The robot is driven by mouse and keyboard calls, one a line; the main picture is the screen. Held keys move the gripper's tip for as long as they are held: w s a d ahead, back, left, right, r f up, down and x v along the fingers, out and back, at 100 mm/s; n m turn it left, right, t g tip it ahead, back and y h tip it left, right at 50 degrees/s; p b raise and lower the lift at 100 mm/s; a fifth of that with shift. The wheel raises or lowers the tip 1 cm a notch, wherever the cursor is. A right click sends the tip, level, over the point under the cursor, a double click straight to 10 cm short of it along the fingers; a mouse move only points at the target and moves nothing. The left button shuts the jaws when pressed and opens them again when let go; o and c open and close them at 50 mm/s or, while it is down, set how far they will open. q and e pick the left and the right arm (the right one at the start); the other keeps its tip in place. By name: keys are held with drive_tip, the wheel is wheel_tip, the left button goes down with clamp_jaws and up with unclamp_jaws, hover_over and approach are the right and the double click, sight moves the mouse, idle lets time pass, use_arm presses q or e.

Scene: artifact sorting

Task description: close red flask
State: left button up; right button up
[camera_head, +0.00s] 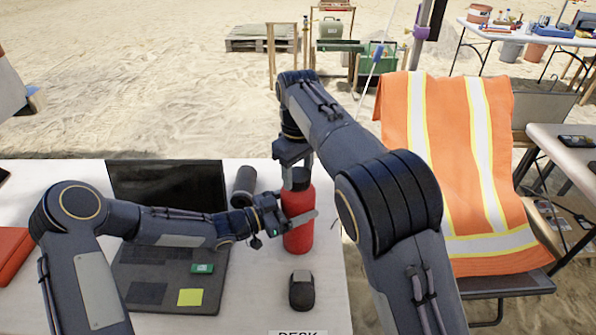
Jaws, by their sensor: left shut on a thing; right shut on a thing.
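The red flask (298,237) stands upright on the white desk, right of the laptop. My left gripper (296,217) comes in from the left and is shut on the flask's body. My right gripper (293,161) reaches down from above and is shut on the dark cap (297,179) at the flask's top. The cap sits at the mouth of the flask. I cannot tell whether it is screwed down. My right gripper's fingertips are partly hidden by its own hand.
An open laptop (165,270) with a yellow note lies left of the flask. An orange vest (455,165) hangs over a chair at right.

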drive_tip(key=m, duration=1.2)
drive_tip(key=o, duration=1.1)
drive_tip(key=shift+o, duration=0.2)
wheel_tip(320, 180, up, 12)
